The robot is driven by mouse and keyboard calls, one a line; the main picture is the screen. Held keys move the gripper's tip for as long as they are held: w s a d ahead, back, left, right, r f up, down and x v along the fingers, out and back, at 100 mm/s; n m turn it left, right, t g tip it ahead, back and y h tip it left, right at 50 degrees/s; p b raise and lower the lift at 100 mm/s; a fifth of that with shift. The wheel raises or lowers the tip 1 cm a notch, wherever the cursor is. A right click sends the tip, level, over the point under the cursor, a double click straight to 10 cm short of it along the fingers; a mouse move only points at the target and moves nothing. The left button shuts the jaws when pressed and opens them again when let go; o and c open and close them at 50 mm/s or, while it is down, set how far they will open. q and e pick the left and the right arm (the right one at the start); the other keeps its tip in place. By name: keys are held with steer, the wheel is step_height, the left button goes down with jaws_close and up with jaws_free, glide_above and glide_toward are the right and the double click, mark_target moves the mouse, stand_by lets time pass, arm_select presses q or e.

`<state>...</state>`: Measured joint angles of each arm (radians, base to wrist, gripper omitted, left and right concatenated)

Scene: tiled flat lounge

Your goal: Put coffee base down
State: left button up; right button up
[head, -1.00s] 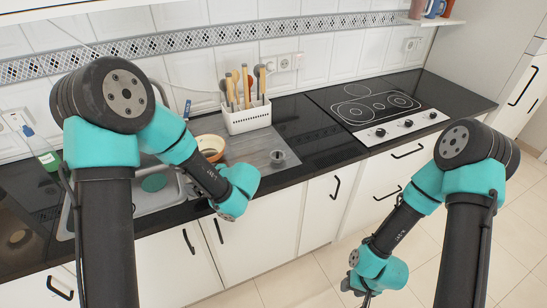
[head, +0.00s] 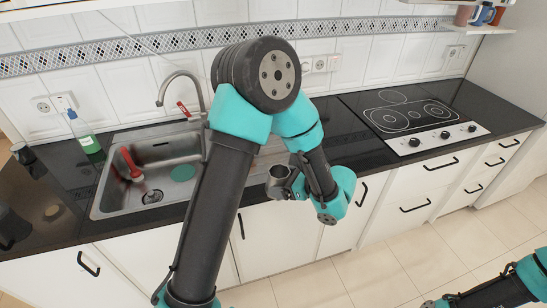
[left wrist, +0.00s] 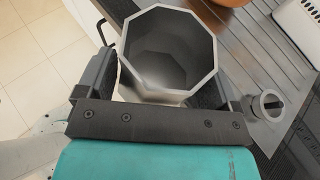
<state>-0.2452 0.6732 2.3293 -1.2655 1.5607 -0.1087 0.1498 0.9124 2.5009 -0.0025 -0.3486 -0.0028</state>
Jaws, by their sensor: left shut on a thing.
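The coffee base (head: 278,178) is a grey metal, eight-sided open pot. In the left wrist view the coffee base (left wrist: 168,50) has its open mouth towards the camera and looks empty inside. My left gripper (head: 288,184) is shut on it, with one finger on each side in the left wrist view (left wrist: 168,92). It is held near the counter's front edge; its height above the counter is unclear. My right gripper (head: 432,303) is only partly in view at the bottom right edge, and its fingers cannot be made out.
A small grey metal cup (left wrist: 268,105) stands on the grooved grey surface (left wrist: 262,50) beside the held pot. Part of an orange-brown bowl (left wrist: 230,2) and a white holder (left wrist: 301,25) lie beyond. The sink (head: 150,172) is at left, the hob (head: 412,117) at right.

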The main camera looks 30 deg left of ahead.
arm_select(q)
steer(key=w+a, duration=0.2)
steer(key=w, duration=0.2)
steer(key=w+a+f, duration=0.1)
steer(key=w+a, duration=0.2)
steer(key=w, duration=0.1)
steer(key=w+a, duration=0.2)
steer(key=w, duration=0.3)
steer(key=shift+w+a+f, duration=0.1)
steer(key=shift+a+f, duration=0.1)
steer(key=shift+a, duration=0.05)
steer(key=shift+w+a, duration=0.15)
steer(key=shift+w, duration=0.1)
steer(key=shift+w+f, duration=0.1)
steer(key=shift+f, duration=1.7)
steer(key=shift+f, duration=0.1)
steer(key=o, duration=0.8)
